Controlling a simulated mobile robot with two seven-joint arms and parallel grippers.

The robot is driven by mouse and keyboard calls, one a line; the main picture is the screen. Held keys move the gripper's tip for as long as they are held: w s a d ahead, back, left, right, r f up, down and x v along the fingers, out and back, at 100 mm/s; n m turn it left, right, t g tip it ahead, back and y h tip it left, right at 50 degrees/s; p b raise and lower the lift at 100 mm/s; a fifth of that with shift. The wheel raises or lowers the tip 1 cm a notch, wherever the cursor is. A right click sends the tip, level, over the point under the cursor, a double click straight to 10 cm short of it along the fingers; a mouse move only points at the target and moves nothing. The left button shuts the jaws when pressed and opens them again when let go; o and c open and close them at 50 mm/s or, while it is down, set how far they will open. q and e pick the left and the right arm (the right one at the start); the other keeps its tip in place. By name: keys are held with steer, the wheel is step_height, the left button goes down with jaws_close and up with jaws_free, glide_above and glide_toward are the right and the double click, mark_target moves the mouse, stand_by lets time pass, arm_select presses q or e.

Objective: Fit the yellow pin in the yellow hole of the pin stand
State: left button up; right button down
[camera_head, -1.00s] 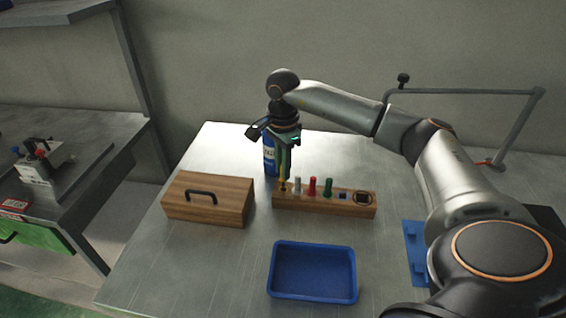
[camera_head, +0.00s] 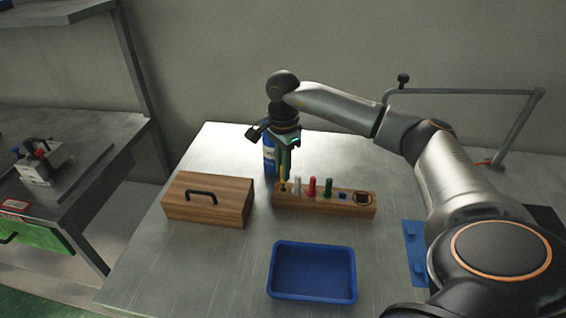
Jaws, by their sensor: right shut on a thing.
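The wooden pin stand (camera_head: 325,208) lies on the metal table, with a white pin (camera_head: 297,186), a red pin (camera_head: 312,186) and a green pin (camera_head: 328,187) upright in it. My right gripper (camera_head: 284,167) points down above the left end of the stand. It is shut on the yellow pin (camera_head: 282,180), which is upright at the leftmost position. The pin's lower end is at the stand's top; I cannot tell how deep it sits in the hole. My left gripper is out of view.
A wooden box with a black handle (camera_head: 222,206) stands left of the stand. A blue tray (camera_head: 312,299) lies in front. A blue can (camera_head: 269,155) stands behind the gripper. A blue piece (camera_head: 415,240) lies at the right, beside my arm. The table's front left is clear.

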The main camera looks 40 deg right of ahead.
steer(key=shift+f+b, duration=1)
steer(key=shift+f, duration=0.65)
steer(key=c, duration=0.8)
jaws_free()
steer(key=shift+o, duration=0.2)
steer(key=shift+r, duration=0.1)
step_height(320, 180, up, 12)
steer(key=shift+r, duration=0.25)
